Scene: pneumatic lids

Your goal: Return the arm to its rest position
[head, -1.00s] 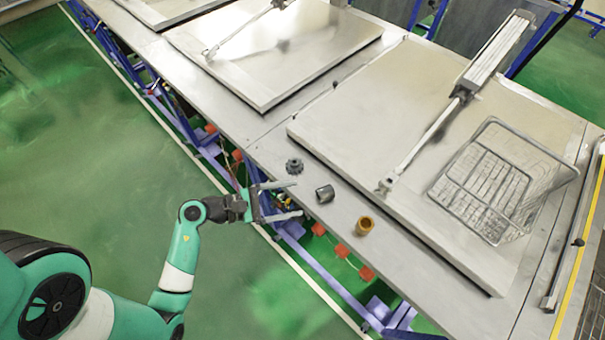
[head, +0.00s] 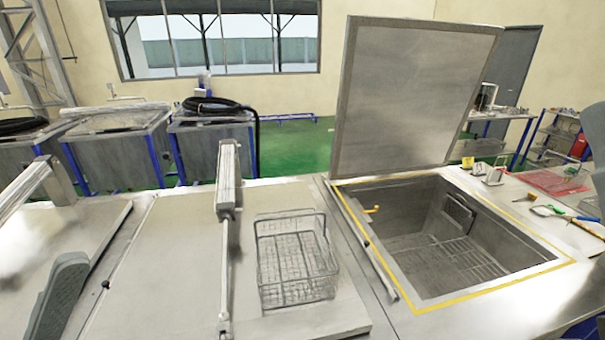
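Neither of my grippers shows in the head view now, so their state cannot be seen. A grey rounded part at the lower left edge and grey parts at the right edge may be my arms, but no fingers show on them. A wire basket (head: 296,262) stands upright on a closed metal lid (head: 165,270). A pneumatic cylinder (head: 228,178) with its rod reaches down to that lid. To the right, another lid (head: 412,95) stands raised above an open tank (head: 395,205).
The tank has a yellow-edged rim and a rack at its bottom. Small tools and a red mesh sheet (head: 552,181) lie on the bench at the right. Further tanks (head: 118,150) stand behind at the left. Green floor shows beyond.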

